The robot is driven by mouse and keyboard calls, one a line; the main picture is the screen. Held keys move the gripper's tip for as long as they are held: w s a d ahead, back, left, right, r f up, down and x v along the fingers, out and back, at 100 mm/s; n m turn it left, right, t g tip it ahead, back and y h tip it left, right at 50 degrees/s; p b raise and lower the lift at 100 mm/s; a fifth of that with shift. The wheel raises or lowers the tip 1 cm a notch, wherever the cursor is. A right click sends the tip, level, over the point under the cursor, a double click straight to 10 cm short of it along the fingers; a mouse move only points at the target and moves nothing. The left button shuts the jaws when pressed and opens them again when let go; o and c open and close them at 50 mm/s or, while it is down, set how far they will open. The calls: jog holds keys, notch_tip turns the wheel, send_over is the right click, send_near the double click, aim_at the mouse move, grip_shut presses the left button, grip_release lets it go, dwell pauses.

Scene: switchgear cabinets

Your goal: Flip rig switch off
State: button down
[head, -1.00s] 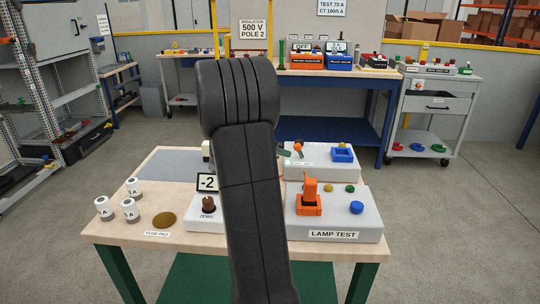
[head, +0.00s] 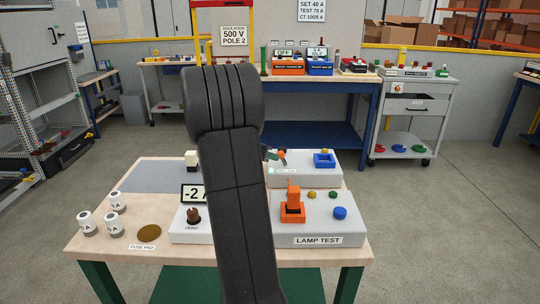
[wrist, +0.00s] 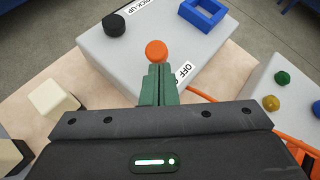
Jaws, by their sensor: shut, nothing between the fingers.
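The rig switch appears to be the orange ball-tipped lever (head: 281,153) on the grey box (head: 310,180) at the back of the bench. In the wrist view its orange ball (wrist: 156,50) sits just beyond my fingertips, with an "OFF" label (wrist: 184,72) to the right of the fingers. My gripper (wrist: 159,70) has its green fingers together, with nothing held. The fingertips meet the ball's lower edge in the picture; I cannot tell whether they touch it. The lever's stem is hidden. In the head view my arm hides most of the gripper.
The same box carries a blue square frame (head: 324,159) and, in the wrist view, a black knob (wrist: 115,25). In front stands the "LAMP TEST" box (head: 318,241) with an orange handle (head: 292,205). A cream block (wrist: 52,98) is left of the gripper.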

jog(key=shift+d+r+p, duration=0.15)
jog(key=shift+r+p, duration=0.05)
jog(key=shift+p, duration=0.25)
jog(key=d+r+y+p, duration=0.1)
jog(key=y+p, duration=0.1)
jog(key=p, duration=0.1)
jog(key=shift+r+m+p, duration=0.2)
jog(key=shift+m+p, duration=0.15)
jog(key=shift+m, duration=0.05)
jog(key=d+y+p, duration=0.1)
jog(key=p, duration=0.2)
jog(key=shift+r+g+y, duration=0.3)
jog(key=shift+r, duration=0.05)
jog(key=d+m+y+p, duration=0.1)
jog(key=y+p, duration=0.1)
jog(key=p, duration=0.2)
jog(key=shift+d+r+p, duration=0.1)
jog(key=shift+d+p, duration=0.2)
jog(key=shift+p, duration=0.05)
jog(key=shift+f, duration=0.4)
jog(key=shift+b, duration=0.3)
jog(key=shift+r+p, duration=0.85)
jog(key=shift+p, duration=0.05)
